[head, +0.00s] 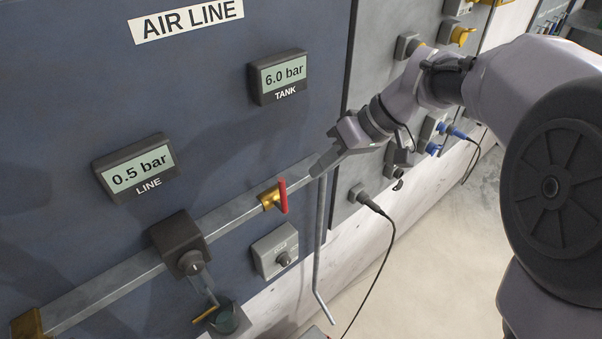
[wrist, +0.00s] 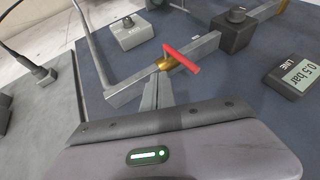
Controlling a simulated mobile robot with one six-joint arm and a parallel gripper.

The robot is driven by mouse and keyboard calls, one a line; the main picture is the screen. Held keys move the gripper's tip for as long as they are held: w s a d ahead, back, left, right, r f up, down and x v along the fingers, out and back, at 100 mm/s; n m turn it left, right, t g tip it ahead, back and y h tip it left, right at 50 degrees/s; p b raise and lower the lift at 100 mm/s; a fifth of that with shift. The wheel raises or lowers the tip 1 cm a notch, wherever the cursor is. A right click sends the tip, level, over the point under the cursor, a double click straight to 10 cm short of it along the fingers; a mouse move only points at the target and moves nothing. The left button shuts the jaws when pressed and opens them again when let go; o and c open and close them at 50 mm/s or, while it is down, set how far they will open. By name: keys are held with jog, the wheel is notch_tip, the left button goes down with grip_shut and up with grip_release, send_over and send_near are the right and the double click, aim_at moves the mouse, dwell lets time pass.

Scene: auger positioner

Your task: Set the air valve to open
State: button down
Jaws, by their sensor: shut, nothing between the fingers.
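The air valve has a brass body (head: 267,199) on a grey square pipe (head: 230,212) and a red lever (head: 283,195). The lever lies crosswise to the pipe. In the wrist view the red lever (wrist: 183,59) and brass body (wrist: 160,65) are just beyond the fingertips. My gripper (head: 318,170) is shut and empty, to the right of the valve in the head view, close to the pipe's right end. In the wrist view my shut fingers (wrist: 157,90) point at the valve. I cannot tell whether they touch the pipe; they appear apart from the lever.
The LINE display (head: 136,167) reads 0.5 bar and the TANK display (head: 278,76) reads 6.0 bar. A black regulator (head: 177,243) sits left along the pipe. A grey knob box (head: 275,250) is below the valve. A thin bent pipe (head: 320,245) hangs near my gripper.

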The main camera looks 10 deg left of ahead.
jog(key=a, duration=0.1)
jog(key=s+a+f, duration=0.1)
jog(key=s+a, duration=0.1)
jog(key=a, duration=0.1)
jog(key=shift+s+a+f+p, duration=0.1)
jog(key=shift+f+p, duration=0.25)
jog(key=shift+p, duration=0.05)
jog(key=shift+s, duration=0.1)
